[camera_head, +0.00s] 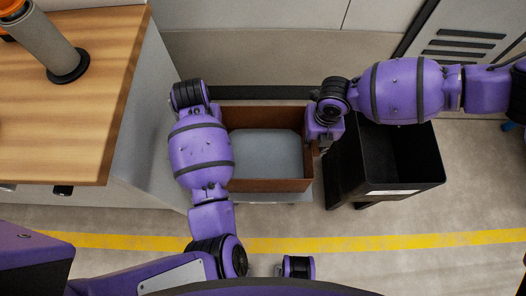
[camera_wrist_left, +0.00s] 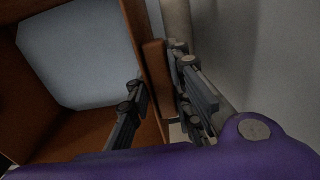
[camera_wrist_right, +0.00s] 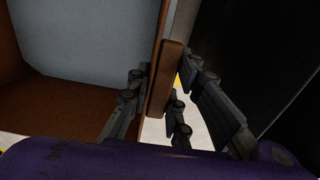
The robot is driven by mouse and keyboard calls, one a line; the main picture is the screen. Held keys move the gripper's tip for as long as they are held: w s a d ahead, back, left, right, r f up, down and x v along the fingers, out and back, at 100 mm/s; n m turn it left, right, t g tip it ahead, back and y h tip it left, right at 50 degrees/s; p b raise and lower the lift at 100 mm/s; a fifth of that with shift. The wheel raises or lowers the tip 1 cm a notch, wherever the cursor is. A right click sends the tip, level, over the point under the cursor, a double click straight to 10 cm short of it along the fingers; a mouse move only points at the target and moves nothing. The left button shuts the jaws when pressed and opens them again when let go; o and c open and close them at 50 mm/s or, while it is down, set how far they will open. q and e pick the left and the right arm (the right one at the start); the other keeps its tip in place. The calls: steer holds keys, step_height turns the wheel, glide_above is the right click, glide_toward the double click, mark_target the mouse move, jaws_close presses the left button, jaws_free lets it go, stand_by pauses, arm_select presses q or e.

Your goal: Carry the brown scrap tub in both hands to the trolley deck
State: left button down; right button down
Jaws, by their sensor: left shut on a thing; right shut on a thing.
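The brown scrap tub (camera_head: 270,185) is at the centre of the head view, open side up. A smooth grey-blue rounded area (camera_head: 265,150) fills most of its inside; I cannot tell if this is its floor or contents. My left gripper (camera_head: 214,113) is at the tub's left end, mostly hidden by my arm. In the left wrist view its fingers (camera_wrist_left: 160,85) straddle the tub's end wall and grip block. My right gripper (camera_head: 318,143) is shut on the opposite end; its fingers (camera_wrist_right: 163,85) straddle that wall. A pale grey surface (camera_head: 268,197) shows below the tub's near edge, possibly the trolley deck.
A black open bin (camera_head: 385,170) stands close at the tub's right. A wooden-topped bench (camera_head: 90,120) with a grey post (camera_head: 45,45) is at the left. A dark bar (camera_head: 265,92) runs behind the tub. Floor with a yellow line (camera_head: 380,243) is clear in front.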

arm_select(q)
steer(key=shift+w+r, duration=0.1)
steer(key=shift+w, duration=0.05)
arm_select(e)
steer(key=shift+w+r, duration=0.1)
steer(key=shift+w, duration=0.05)
